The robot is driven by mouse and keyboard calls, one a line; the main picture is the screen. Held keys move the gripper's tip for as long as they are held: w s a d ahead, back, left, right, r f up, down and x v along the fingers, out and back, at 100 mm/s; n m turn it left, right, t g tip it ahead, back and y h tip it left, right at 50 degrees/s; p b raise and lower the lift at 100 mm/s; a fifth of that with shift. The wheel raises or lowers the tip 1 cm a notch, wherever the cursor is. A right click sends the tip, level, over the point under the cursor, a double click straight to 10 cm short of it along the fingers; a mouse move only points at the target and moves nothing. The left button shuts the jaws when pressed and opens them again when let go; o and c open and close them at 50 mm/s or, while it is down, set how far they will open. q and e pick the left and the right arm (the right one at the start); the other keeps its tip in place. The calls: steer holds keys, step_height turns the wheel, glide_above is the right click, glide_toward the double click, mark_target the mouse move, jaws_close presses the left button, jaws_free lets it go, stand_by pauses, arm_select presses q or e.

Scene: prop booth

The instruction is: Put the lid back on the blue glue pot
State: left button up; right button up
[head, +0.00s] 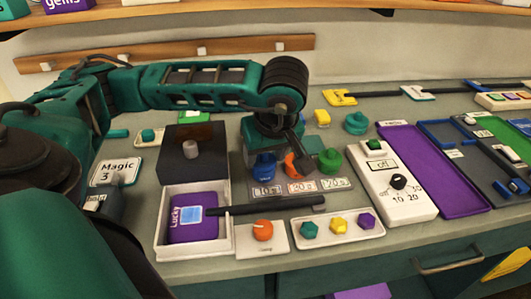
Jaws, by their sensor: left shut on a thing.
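A small blue pot-like piece (262,166) stands behind a printed "10" label, at the left of a row of three. I take it for the blue glue pot. I cannot make out whether a lid sits on it. My left gripper (298,155) reaches down over this row, its dark finger in front of the orange piece (290,164). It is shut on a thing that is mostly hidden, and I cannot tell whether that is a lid. A green piece (330,161) stands at the right of the row. My right gripper is not in view.
A white box (163,247) with a purple "Lucky" pack (193,220) is at front left, a dark bar (265,206) beside it. A tray of coloured hexagons (374,238), a dial box (410,206) and a purple tray (440,180) lie to the right. A teal piece (355,124) stands behind.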

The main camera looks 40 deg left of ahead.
arm_select(q)
steer(key=shift+f+b, duration=0.2)
steer(key=shift+b, duration=0.45)
stand_by(1.2)
stand_by(0.3)
steer(key=o, duration=1.4)
steer(key=shift+c, duration=0.2)
steer(key=shift+r+p, duration=2.25)
steer(key=shift+r, duration=1.3)
steer(key=shift+c, duration=0.2)
jaws_close()
